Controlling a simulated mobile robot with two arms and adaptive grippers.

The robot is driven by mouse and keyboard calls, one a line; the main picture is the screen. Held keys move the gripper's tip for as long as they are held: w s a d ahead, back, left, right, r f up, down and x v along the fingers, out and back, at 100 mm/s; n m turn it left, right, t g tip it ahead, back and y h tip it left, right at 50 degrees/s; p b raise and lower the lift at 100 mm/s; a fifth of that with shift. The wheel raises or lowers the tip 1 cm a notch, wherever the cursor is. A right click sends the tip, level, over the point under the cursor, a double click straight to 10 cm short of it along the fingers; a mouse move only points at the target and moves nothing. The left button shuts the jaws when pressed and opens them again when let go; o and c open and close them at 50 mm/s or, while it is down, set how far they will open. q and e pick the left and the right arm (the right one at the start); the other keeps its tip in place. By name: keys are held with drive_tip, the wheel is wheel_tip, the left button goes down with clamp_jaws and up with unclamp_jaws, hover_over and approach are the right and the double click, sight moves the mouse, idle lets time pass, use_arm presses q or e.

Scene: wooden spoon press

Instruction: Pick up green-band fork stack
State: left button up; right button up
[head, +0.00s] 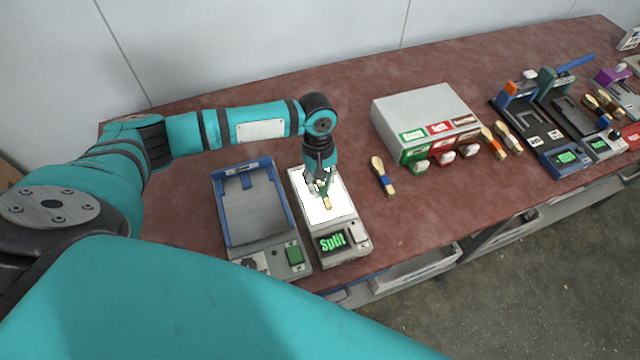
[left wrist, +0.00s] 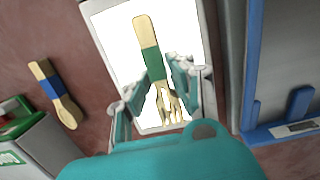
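The green-band fork stack (left wrist: 146,52), pale wood with a green wrap, lies flat on the bright white plate (left wrist: 113,38) of the device whose screen reads "Split" (head: 332,241). In the head view the fork stack (head: 327,202) is partly hidden by my left gripper (head: 320,190). In the left wrist view my left gripper (left wrist: 163,75) is open, with one finger on each side of the fork stack near the band and tines. A gap shows on the right side; contact on the left cannot be told. My right gripper is not in view.
A blue-edged tray device (head: 216,200) stands close on the left. A blue-band spoon (head: 383,177) lies on the red table to the right. Beyond it are a grey box with coloured slots (head: 420,105), loose utensils and more devices. The table's front edge is near.

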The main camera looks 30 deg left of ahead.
use_arm(q)
clamp_jaws()
drive_tip(key=shift+r, duration=0.15)
